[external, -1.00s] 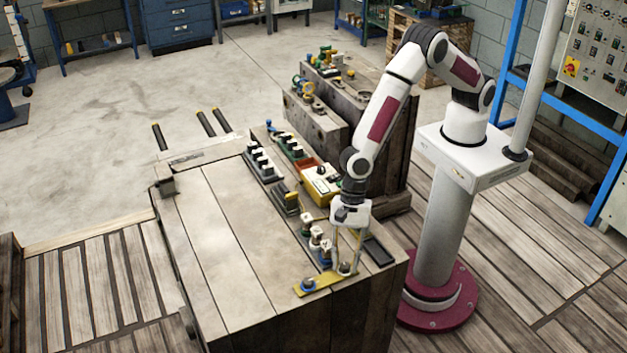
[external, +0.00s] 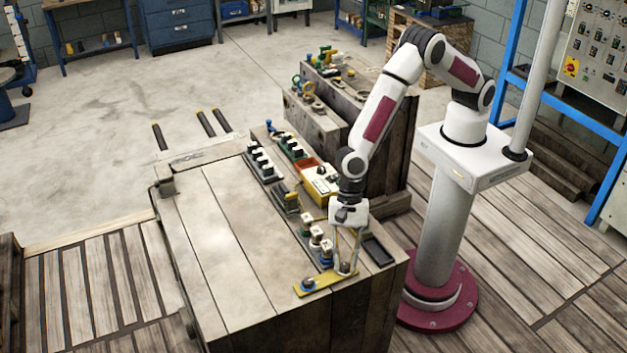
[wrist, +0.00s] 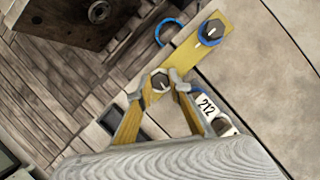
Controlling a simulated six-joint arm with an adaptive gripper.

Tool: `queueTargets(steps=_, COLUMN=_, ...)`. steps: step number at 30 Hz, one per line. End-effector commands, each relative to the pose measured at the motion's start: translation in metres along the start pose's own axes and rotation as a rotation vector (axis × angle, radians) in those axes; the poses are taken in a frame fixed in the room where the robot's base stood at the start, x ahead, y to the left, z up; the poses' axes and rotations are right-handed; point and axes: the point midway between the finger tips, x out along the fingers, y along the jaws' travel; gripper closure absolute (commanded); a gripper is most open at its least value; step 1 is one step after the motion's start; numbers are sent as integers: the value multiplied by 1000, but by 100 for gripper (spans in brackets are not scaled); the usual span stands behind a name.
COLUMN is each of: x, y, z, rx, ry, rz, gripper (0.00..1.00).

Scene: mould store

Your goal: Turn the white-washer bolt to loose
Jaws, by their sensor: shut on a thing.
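A yellow plate (external: 328,280) lies at the near right end of the bench and carries two bolts. One is a dark hex bolt with a blue washer (wrist: 211,31), at the plate's far end in the wrist view. The other bolt (wrist: 160,80) has a grey head with a light line; its pale washer is mostly hidden by the fingers. My gripper (wrist: 162,80) points down with its fingertips shut on this bolt's head, one on either side. In the external view my gripper (external: 346,268) hides most of that bolt.
A blue curved piece (wrist: 166,32) lies beside the plate. Labelled blocks, one marked 212 (wrist: 207,106), stand close to the fingers. A dark tray (external: 377,250) lies to the right. A yellow box (external: 320,183) stands farther back. The left bench top is clear.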

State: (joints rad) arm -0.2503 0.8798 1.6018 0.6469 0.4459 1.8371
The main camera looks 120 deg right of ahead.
Motion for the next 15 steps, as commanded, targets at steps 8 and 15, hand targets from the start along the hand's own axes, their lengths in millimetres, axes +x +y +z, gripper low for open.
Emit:
queueTargets(steps=8, x=0, y=-2, z=0, rx=-152, ry=0, rz=63, gripper=100)
queueTargets(steps=15, x=1, y=-3, z=0, rx=-344, ry=0, rz=142, gripper=100)
